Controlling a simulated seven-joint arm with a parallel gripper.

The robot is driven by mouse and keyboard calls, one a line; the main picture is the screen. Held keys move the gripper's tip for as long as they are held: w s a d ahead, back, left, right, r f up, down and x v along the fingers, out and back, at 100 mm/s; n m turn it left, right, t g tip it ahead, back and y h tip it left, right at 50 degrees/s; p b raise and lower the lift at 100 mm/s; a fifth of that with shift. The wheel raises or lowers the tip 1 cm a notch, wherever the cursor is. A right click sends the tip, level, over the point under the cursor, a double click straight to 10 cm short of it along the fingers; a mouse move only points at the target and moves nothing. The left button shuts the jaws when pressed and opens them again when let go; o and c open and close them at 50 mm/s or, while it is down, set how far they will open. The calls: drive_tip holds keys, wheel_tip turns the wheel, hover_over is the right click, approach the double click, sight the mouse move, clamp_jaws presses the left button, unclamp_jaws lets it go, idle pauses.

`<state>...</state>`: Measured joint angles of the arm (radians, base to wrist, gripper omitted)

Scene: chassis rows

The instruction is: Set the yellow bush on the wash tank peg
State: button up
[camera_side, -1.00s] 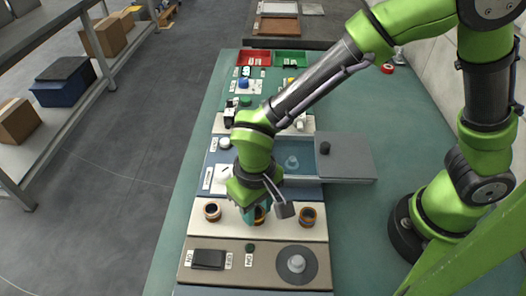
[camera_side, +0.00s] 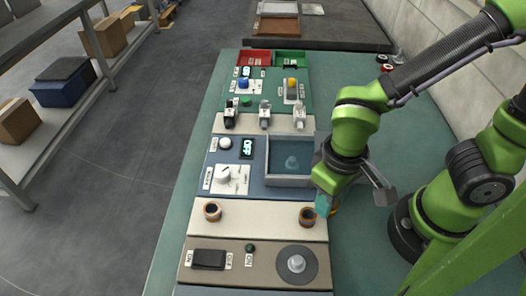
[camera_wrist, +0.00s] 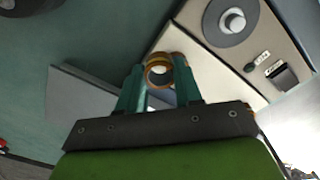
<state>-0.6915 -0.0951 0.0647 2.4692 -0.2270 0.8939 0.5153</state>
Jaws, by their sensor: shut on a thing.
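The yellow bush (camera_wrist: 159,72) is a ring with a yellow-orange band, between my gripper's fingertips in the wrist view. My gripper (camera_wrist: 159,78) is shut on it. In the side view my gripper (camera_side: 328,205) is just right of the right-hand dark bush, and only an orange sliver of the held bush (camera_side: 334,209) shows. The wash tank (camera_side: 268,166) stands open up and left of my gripper, with its pale peg (camera_side: 291,163) upright inside under bluish water. The bush is apart from the peg.
Dark orange-rimmed bushes stand at left (camera_side: 212,212) and right (camera_side: 307,217) on the cream strip. A grey disc with a knob (camera_side: 297,264) is in front. Valves (camera_side: 264,115) stand behind the tank. A grey plate (camera_wrist: 80,95) lies left in the wrist view.

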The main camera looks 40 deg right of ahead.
drive_tip(key=shift+s+d+r, duration=0.15)
drive_tip(key=shift+s+d, duration=0.4)
drive_tip(key=shift+d, duration=0.05)
drive_tip(key=w+d+r, duration=0.2)
drive_tip(key=w, duration=0.7)
approach(292, 159)
drive_tip(key=shift+f, duration=3.65)
drive_tip(key=o, duration=1.1)
drive_tip(key=shift+o, duration=0.2)
